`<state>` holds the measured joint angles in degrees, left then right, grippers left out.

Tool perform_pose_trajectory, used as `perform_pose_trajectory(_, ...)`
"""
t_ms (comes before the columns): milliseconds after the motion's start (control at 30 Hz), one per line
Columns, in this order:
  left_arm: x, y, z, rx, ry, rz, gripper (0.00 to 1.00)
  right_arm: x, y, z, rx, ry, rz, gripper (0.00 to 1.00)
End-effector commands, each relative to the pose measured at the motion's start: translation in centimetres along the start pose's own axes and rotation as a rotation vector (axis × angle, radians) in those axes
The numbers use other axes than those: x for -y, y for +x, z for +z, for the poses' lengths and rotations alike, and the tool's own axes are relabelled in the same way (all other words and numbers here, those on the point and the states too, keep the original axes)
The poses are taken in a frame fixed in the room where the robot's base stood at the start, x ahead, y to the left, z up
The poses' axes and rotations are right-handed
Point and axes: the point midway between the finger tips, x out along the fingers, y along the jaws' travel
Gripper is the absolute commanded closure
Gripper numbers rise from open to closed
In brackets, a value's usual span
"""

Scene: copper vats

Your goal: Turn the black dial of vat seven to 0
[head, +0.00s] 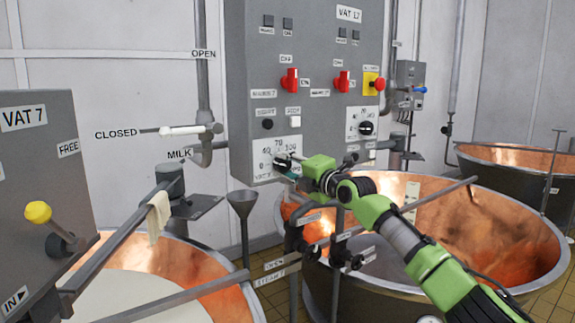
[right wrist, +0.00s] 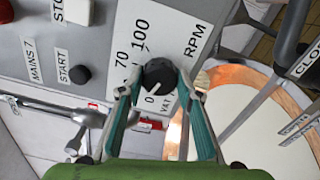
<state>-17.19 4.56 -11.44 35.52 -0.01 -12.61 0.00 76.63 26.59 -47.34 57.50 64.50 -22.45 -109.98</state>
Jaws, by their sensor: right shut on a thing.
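The black dial (head: 281,163) of vat seven sits on a white scale plate (head: 265,150) at the lower left of the grey control panel. My right gripper (head: 290,168) reaches it from the right. In the right wrist view the dial (right wrist: 160,74) lies between the two fingertips of the right gripper (right wrist: 160,86), which are shut on it. A white mark on the dial's face points toward the 0 on the plate. The fingers hide part of the scale. My left gripper is not in view.
A second black dial (head: 366,128) is on the panel's right half. Red switches (head: 289,80) and a red button on yellow (head: 378,84) are above. A copper vat (head: 500,215) and pipes stand below. A black start button (right wrist: 79,74) is beside the plate.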

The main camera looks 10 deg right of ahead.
Motion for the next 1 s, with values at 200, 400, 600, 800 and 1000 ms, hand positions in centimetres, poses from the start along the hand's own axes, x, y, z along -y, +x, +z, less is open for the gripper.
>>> perform_pose_trajectory(200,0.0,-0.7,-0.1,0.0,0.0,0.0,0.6,0.1,0.0,0.0,-0.001,-0.17,-0.004,0.89)
perform_pose_trajectory(400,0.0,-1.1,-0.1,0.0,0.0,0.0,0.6,0.1,0.0,0.0,-0.002,-0.277,-0.004,0.89)
perform_pose_trajectory(600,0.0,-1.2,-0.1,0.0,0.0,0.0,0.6,0.1,0.0,0.0,-0.002,-0.336,-0.004,0.89)
perform_pose_trajectory(800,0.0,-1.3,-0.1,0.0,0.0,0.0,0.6,0.2,0.0,-0.1,-0.002,-0.359,-0.004,0.89)
perform_pose_trajectory(1000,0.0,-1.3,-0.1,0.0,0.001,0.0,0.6,0.2,0.0,-0.1,-0.002,-0.361,-0.004,0.89)
